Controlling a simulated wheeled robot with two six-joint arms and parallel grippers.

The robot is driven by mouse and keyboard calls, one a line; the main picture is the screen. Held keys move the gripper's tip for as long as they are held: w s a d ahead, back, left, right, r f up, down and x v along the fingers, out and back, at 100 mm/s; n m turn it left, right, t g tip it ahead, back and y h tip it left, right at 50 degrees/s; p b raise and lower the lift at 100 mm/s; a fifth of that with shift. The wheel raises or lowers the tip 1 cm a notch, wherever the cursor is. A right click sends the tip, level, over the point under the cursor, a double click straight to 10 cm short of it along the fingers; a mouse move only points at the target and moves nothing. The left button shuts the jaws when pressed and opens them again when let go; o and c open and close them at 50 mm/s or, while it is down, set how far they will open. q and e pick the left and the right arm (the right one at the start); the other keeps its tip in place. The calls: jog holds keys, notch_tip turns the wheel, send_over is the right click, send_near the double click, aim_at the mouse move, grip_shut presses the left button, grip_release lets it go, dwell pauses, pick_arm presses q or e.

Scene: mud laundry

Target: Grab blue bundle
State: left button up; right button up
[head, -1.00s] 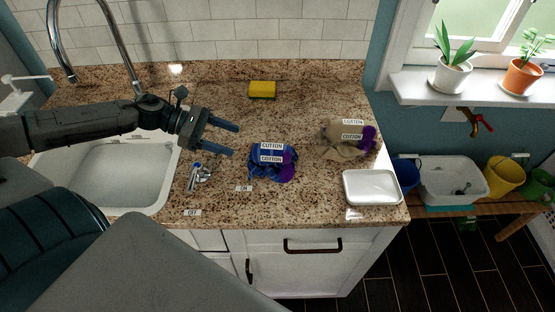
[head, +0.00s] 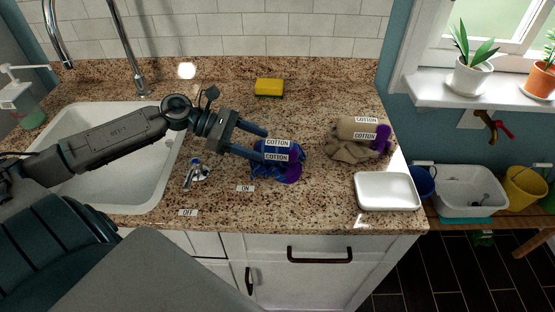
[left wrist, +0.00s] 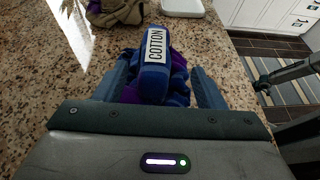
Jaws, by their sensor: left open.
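The blue bundle (head: 268,171) lies on the granite counter, with white COTTON labels and a purple part at its right side. My left gripper (head: 262,144) reaches it from the left, its two fingers spread open. In the left wrist view the blue bundle (left wrist: 155,82) sits between the open fingers of the left gripper (left wrist: 160,88), with purple cloth beside it. I cannot tell whether the fingers touch it.
A beige bundle (head: 350,150) lies to the right, behind a white tray (head: 388,191). A yellow sponge (head: 269,87) lies at the back. Bare counter lies in front of the bundle.

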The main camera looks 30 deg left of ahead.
aim_at(273, 148)
pick_arm(q)
jog(key=shift+w+d, duration=0.1)
jog(key=shift+w+p+x, duration=0.25)
jog(key=shift+p+x, duration=0.3)
jog(key=shift+x, duration=1)
jog(key=shift+w+d+f, duration=0.35)
jog(key=shift+d+f, duration=0.2)
jog(key=c, duration=1.1)
